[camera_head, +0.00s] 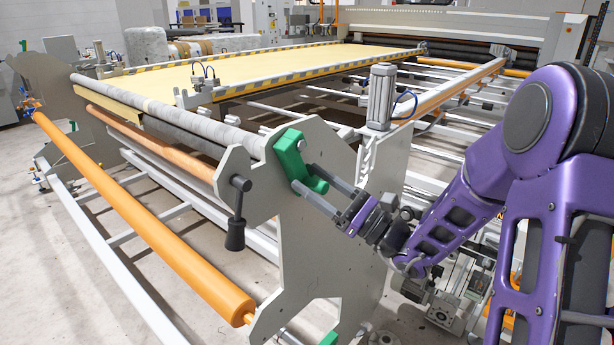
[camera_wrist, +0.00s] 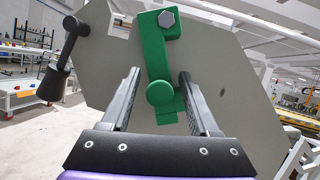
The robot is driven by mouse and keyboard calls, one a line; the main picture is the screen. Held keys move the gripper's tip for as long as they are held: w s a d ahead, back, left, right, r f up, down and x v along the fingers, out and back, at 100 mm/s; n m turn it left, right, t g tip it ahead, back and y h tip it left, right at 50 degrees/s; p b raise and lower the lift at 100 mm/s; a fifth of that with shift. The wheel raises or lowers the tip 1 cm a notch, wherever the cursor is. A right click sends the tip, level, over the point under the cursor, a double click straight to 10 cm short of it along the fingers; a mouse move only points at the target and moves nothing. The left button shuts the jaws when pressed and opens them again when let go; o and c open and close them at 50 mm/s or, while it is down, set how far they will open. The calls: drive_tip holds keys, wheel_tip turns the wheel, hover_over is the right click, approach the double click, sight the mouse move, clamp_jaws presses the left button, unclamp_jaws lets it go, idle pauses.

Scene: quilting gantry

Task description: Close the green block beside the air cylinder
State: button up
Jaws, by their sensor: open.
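The green block (camera_head: 294,158) is bolted to the grey end plate of the gantry, left of the air cylinder (camera_head: 380,97). In the wrist view the green block (camera_wrist: 154,54) hangs from a hex bolt near its top, with a round green end lower down. My gripper (camera_head: 321,194) reaches it from the lower right in the head view. In the wrist view my gripper (camera_wrist: 160,80) is open, with one finger on each side of the block's lower part. I cannot tell whether either finger touches the block. The air cylinder stands upright behind my gripper.
A black crank handle (camera_head: 237,210) sticks out from the end plate (camera_head: 315,255) left of the block. An orange roller (camera_head: 150,220) runs along the front left. The yellow quilting bed (camera_head: 270,68) lies behind. Bare floor shows at far left.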

drive_tip(key=shift+x, duration=0.9)
drive_tip(key=shift+c, duration=0.3)
clamp_jaws()
drive_tip(key=shift+w+d, duration=0.1)
drive_tip(key=shift+d, duration=0.05)
idle(0.4)
